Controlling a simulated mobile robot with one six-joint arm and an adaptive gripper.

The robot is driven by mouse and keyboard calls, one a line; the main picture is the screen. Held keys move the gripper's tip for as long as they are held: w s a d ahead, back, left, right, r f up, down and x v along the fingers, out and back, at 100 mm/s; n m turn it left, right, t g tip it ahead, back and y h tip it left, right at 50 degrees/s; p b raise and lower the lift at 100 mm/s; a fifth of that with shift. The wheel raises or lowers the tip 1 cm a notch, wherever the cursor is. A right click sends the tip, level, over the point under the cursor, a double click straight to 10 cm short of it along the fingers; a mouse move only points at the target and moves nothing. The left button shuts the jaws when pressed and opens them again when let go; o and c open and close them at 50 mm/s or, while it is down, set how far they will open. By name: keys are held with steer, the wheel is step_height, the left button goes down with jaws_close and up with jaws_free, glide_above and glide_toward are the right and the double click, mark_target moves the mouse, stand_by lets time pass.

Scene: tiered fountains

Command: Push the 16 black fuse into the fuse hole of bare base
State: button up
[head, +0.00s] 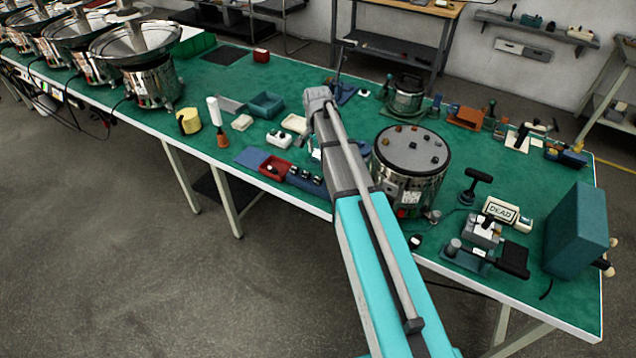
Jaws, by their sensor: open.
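My arm reaches over the green bench, and the grey wrist end of my gripper (318,100) is above the bench's middle. The fingertips are mostly hidden behind my arm, with nothing seen held. Left of it stands a pale base-like block (279,139) with small dark marks. Two plainer pale pieces lie near it, a cream block (242,122) and a cream tray-like piece (294,123). A red tray (268,170) with small dark parts sits at the front edge. Small dark parts (306,175) lie beside it. I cannot tell which part is the 16 black fuse or which is the bare base.
A metal drum (408,185) with dark and brown parts on its grey top stands right of my arm. Bowl feeders (150,85) stand left.

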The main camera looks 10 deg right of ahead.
mark_target(318, 177)
steer(key=shift+f+b, duration=3.95)
steer(key=shift+f, duration=0.15)
steer(key=shift+d+f+b, duration=0.1)
steer(key=shift+f+b, duration=2.45)
steer(key=shift+f, duration=0.05)
steer(key=c, duration=0.5)
